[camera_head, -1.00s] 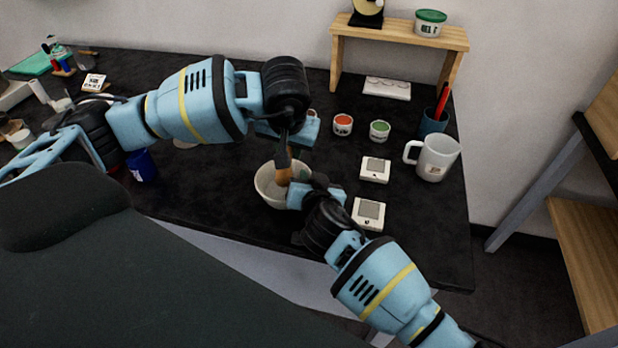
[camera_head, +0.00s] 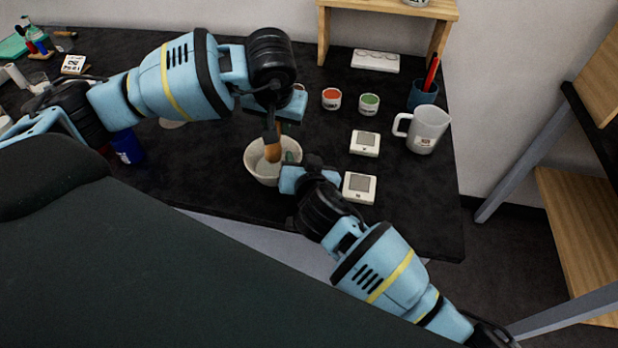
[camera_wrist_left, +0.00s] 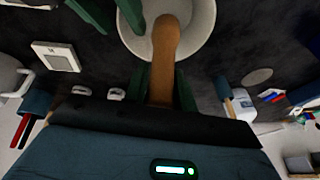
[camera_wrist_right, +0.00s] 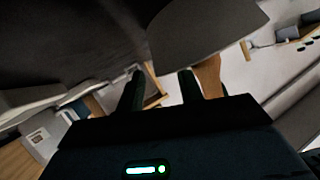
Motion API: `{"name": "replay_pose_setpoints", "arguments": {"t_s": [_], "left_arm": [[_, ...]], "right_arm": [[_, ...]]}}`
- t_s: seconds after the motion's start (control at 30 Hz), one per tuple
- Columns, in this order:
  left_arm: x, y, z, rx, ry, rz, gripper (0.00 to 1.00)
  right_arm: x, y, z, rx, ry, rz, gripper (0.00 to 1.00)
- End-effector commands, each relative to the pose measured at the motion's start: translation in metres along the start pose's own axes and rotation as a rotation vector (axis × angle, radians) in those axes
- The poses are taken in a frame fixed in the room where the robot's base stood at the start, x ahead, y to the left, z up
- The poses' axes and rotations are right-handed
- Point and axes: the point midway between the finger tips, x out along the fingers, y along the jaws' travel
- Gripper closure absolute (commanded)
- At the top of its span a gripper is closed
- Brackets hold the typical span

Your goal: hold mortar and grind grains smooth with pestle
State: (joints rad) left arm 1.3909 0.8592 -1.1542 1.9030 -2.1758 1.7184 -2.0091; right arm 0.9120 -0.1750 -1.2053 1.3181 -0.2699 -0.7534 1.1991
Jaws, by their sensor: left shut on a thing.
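The mortar (camera_head: 260,176), a pale bowl, stands upright on the dark table. Its mouth (camera_wrist_left: 201,40) shows in the left wrist view. My left gripper (camera_head: 271,132) is shut on the wooden pestle (camera_head: 273,151) above the bowl; the pestle (camera_wrist_left: 165,50) reaches down into it. Its lower tip and any grains are hard to make out. My right gripper (camera_head: 290,168) is at the bowl's right side, its fingers apart on either side of the rim. The right wrist view shows a gap between these fingers (camera_wrist_right: 162,82) beside the bowl's grey wall (camera_wrist_right: 205,30). I cannot tell whether they touch the wall.
Two white square devices (camera_head: 364,143) (camera_head: 359,187) lie right of the mortar. Behind are a red-filled cup (camera_head: 331,98), a green-filled cup (camera_head: 369,104) and a wooden stand (camera_head: 385,9). A white mug (camera_head: 427,129) stands far right. A blue cup (camera_head: 127,148) is at left.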

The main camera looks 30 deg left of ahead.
Motion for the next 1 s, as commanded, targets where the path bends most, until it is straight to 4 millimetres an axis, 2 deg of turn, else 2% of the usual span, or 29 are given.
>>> {"name": "replay_pose_setpoints", "arguments": {"t_s": [0.4,0.6,0.8,1.0], "left_arm": [[0.000,0.000,0.000,0.000,0.001,0.000,0.97],[0.000,0.000,0.000,0.000,0.001,0.000,0.97],[0.000,0.000,0.000,0.000,0.001,0.000,0.97],[-0.001,0.000,0.000,0.000,0.001,0.000,0.97]], "right_arm": [[-0.057,0.001,0.002,0.002,-0.002,0.001,0.63],[-0.079,0.001,0.002,0.001,-0.003,0.002,0.63],[-0.089,0.001,0.002,-0.001,-0.003,0.003,0.63],[-0.090,0.001,0.002,-0.001,-0.003,0.004,0.63]]}}
